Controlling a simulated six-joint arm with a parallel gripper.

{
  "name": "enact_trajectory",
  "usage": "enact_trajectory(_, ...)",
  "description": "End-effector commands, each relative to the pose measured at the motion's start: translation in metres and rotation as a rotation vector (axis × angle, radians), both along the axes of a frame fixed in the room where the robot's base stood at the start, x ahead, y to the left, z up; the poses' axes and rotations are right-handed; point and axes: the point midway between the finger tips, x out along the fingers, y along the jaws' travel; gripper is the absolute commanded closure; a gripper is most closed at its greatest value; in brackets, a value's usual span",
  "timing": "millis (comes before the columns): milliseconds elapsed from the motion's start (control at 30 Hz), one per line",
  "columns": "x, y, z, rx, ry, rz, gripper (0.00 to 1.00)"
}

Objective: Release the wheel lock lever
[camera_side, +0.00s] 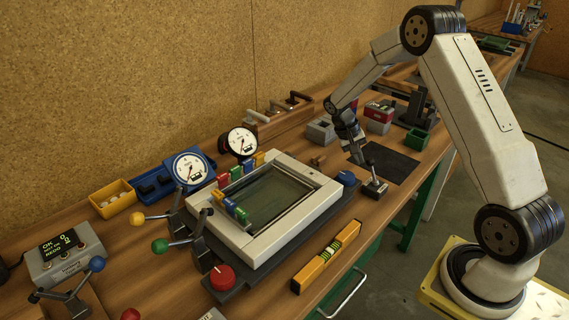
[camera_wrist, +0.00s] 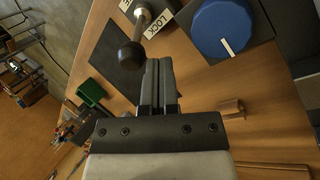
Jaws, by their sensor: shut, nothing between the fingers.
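The wheel lock lever (camera_wrist: 150,17) shows at the top of the wrist view as a light metal shaft with a dark ball knob (camera_wrist: 132,54). A white LOCK label (camera_wrist: 160,22) is beside the shaft, and a second label is cut off by the top edge. In the side view the lever's small block (camera_side: 375,189) sits at the bench's front edge. My gripper (camera_wrist: 159,62) is shut and empty, its fingertips just right of the knob in the wrist view. I cannot tell if they touch it.
A blue dial (camera_wrist: 222,28) is close by on the framed glass fixture (camera_side: 327,197). A dark mat (camera_side: 395,166) lies behind the lever. A green box (camera_wrist: 92,91) and a small tan piece (camera_wrist: 231,108) are also on the bench. An orange level (camera_side: 326,258) lies in front.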

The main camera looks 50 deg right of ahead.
Motion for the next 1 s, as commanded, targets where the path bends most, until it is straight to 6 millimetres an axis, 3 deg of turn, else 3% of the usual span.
enact_trajectory(1000, -0.0082, -0.0002, 0.0054, 0.000, -0.179, -0.002, 1.00)
